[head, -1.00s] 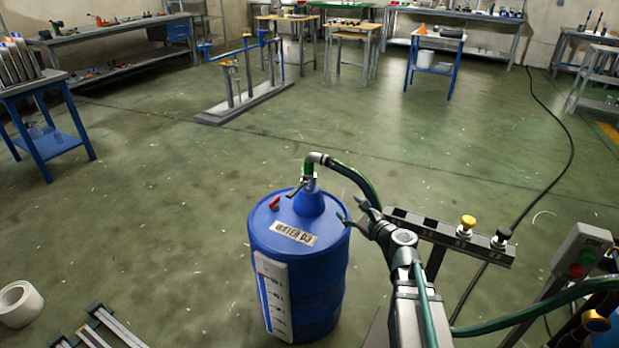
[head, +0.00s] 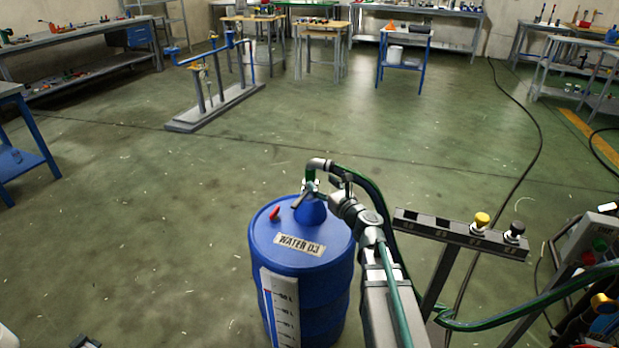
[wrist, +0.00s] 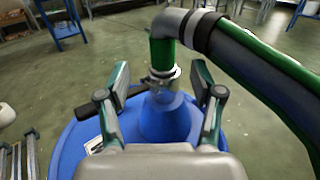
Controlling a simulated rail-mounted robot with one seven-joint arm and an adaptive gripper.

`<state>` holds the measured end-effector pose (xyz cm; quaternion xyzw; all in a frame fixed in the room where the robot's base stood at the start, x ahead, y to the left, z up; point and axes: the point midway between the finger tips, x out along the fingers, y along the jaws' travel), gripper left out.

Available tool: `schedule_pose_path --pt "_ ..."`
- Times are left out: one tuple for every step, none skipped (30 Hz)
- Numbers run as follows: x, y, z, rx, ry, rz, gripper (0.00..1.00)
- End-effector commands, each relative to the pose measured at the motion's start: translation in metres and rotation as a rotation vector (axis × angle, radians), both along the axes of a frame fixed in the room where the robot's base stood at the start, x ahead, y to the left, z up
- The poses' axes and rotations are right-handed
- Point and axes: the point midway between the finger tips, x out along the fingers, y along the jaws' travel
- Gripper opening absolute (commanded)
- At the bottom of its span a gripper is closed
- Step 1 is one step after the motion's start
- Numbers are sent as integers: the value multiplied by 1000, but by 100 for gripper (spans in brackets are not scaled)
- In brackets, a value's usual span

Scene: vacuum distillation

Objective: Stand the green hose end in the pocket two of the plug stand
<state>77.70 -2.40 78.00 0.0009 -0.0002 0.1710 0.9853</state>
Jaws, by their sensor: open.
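The green hose (head: 372,196) ends in a grey elbow with a short green collar (head: 311,173) on the funnel-shaped blue top of the barrel marked WATER 03 (head: 297,212). In the wrist view the elbow and hose end (wrist: 163,52) stand upright on a metal fitting above the blue cone. My gripper (wrist: 161,80) is open, its fingers to the left and right of the fitting, with gaps visible. In the head view my gripper (head: 327,190) is close by the hose end. The plug stand (head: 425,222) is a dark bar on a post, right of the barrel.
A yellow-topped plug (head: 480,222) and a black-topped plug (head: 514,232) stand at the right of the bar; its left part has empty-looking pockets. A control box (head: 595,240) and hoses are at the far right. The floor left of the barrel is mostly clear.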

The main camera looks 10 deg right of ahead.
Motion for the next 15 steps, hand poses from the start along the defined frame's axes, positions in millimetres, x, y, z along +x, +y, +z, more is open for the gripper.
schedule_pose_path --pt "12 3 0 0 0 2 66" --pt "16 4 0 0 0 1 66" --pt "21 6 0 0 0 1 66" --pt "24 7 0 0 0 1 66" --pt "27 8 0 -1 0 1 66" --pt "29 9 0 -1 0 1 66" --pt "30 10 0 -1 0 1 66" --pt "31 11 0 -1 0 1 66" --pt "33 11 0 -1 0 1 66" --pt "34 11 0 -1 0 1 66" --pt "36 12 0 -1 0 1 66" --pt "39 13 0 -1 0 1 66" --pt "43 13 0 -1 0 1 66" --pt "47 14 1 -1 0 1 66" --pt "52 15 1 -1 0 1 66"
